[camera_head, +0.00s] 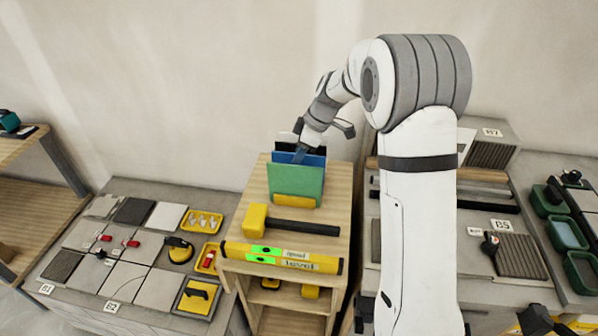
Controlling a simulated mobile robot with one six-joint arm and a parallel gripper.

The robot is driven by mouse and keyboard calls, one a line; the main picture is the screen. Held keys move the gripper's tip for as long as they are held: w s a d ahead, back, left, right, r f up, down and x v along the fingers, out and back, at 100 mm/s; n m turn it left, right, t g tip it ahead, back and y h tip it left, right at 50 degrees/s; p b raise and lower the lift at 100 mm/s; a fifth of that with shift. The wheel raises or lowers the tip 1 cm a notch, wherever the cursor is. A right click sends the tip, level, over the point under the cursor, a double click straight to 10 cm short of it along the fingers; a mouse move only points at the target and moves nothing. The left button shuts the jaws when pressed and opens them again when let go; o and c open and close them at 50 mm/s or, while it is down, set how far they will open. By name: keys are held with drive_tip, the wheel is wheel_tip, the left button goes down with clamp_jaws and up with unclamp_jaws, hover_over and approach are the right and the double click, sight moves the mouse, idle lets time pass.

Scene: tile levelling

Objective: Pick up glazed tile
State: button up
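Several glazed tiles stand upright, face on, on top of the wooden cabinet. The green tile (296,183) is at the front, and a blue tile (315,160) shows above its top edge. A dark tile (285,137) shows behind them, largely hidden. A yellow piece (295,201) sits at the foot of the green tile. My gripper (313,146) is at the top of the tiles, pointing down, close to the blue one. I cannot tell whether its fingers touch or hold a tile.
A yellow-headed mallet (254,217) and a yellow level (283,258) lie in front of the tiles on the cabinet top (338,213). At left, a low bench holds floor tiles (157,290) and a yellow tray (202,222). At right, a bench holds a ribbed block (519,256) and green bins (567,233).

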drive_tip(key=shift+a+f, duration=0.25)
drive_tip(key=shift+f, duration=0.35)
drive_tip(key=shift+f+b, duration=0.25)
drive_tip(key=shift+b, duration=0.35)
drive_tip(key=shift+c, duration=0.5)
clamp_jaws()
idle(0.3)
